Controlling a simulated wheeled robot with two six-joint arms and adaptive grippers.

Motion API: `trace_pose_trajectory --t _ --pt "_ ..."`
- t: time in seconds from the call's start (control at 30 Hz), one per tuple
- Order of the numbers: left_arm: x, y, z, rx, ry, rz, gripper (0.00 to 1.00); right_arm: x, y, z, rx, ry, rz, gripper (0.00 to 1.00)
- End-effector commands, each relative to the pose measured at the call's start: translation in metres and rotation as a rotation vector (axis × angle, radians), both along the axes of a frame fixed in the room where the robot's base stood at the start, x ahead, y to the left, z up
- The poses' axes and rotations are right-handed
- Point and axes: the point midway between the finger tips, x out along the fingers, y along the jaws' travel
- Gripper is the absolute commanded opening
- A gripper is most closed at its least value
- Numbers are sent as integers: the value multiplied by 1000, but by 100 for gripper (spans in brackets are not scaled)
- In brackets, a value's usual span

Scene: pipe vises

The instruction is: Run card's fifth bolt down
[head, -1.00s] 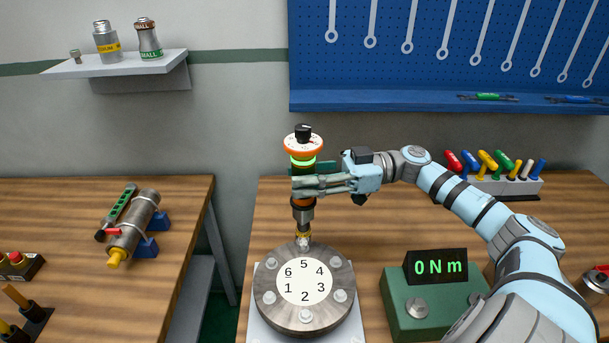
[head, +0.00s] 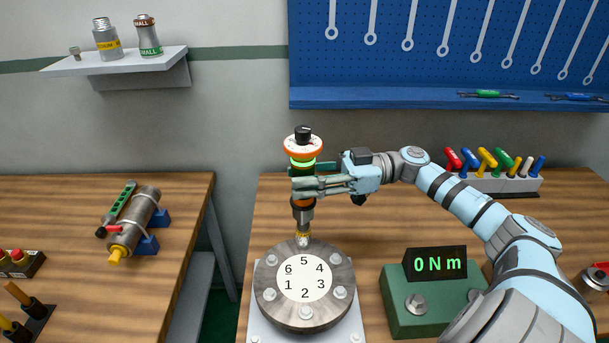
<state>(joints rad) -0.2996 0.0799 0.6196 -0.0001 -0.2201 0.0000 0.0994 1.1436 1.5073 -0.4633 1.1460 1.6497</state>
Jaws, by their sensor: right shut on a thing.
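A round steel flange (head: 336,318) sits on a light plate on the bench. Its white card (head: 304,283) carries the numbers 1 to 6, with bolts around the rim. My right gripper (head: 300,186) is shut on an upright power driver (head: 303,207) with an orange collar, a black knob and a lit green ring. The driver's socket (head: 303,238) is down at the far rim bolt beside the number 5, and it hides that bolt's head. The green torque box (head: 405,320) reads 0 N m. My left gripper is not in view.
A rack of coloured-handled tools (head: 495,180) stands at the back right. A pipe in a blue vise (head: 135,225) lies on the left bench, across a gap. A wall shelf (head: 115,62) holds sockets.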

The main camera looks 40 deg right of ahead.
Motion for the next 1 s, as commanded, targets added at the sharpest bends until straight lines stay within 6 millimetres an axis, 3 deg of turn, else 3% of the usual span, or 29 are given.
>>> trace_pose_trajectory --t 1.0 --pt "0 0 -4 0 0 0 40 0 0 -5 1 -2 0 0"
